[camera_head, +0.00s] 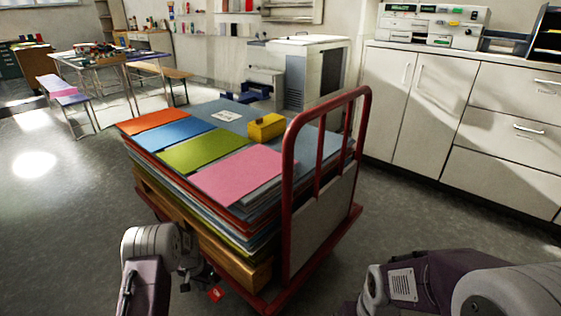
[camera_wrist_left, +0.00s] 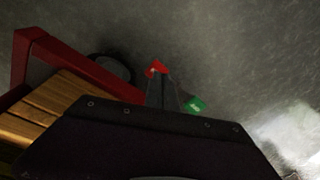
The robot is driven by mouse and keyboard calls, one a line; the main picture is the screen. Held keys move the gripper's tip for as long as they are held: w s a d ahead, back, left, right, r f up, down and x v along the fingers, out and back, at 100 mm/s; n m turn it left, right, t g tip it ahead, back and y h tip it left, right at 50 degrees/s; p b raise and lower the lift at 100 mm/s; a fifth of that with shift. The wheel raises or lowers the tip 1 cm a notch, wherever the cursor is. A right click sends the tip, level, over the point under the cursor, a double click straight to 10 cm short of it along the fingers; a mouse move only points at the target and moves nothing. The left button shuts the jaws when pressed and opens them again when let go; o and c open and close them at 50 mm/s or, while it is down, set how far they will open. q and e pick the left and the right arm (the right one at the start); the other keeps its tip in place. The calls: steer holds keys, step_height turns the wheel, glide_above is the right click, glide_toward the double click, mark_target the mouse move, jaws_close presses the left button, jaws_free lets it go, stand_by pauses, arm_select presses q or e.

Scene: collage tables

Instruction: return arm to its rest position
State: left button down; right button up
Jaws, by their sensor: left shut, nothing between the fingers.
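My left arm (camera_head: 150,262) comes in at the lower left of the head view, beside the red cart. Its left gripper (camera_head: 212,290) points down toward the floor, with a red mark near its tip. It is shut and empty. In the left wrist view the fingers show in the middle, with red and green marks near them, above grey floor. My right arm (camera_head: 430,282) crosses the lower right corner of the head view; its gripper is out of view.
The red cart (camera_head: 369,130) stands close to my left arm, carrying stacked coloured sheets (camera_head: 238,175) and a yellow block (camera_head: 266,127). Its wooden edge (camera_wrist_left: 62,103) shows in the wrist view. White cabinets (camera_head: 425,110) line the right. Open floor (camera_head: 60,215) lies left.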

arm_select(q)
steer(key=w+d+r+t, duration=0.1)
steer(key=d+r, duration=0.2)
steer(key=r, duration=0.8)
steer(key=s+d+r, duration=0.5)
steer(key=s+r, duration=0.2)
steer(key=r, duration=0.3)
steer(key=s+d+f+n+g, duration=0.2)
steer(key=s+n, duration=0.1)
steer(key=s, duration=1.6)
step_height(320, 180, up, 38)
steer(key=w+p, duration=0.1)
steer(key=p, duration=3.7)
steer(key=shift+a+r+t+h+p, duration=0.15)
steer(key=shift+r+t+h+p, duration=0.05)
steer(key=shift+t+h+p, duration=0.15)
steer(key=shift+w, duration=0.1)
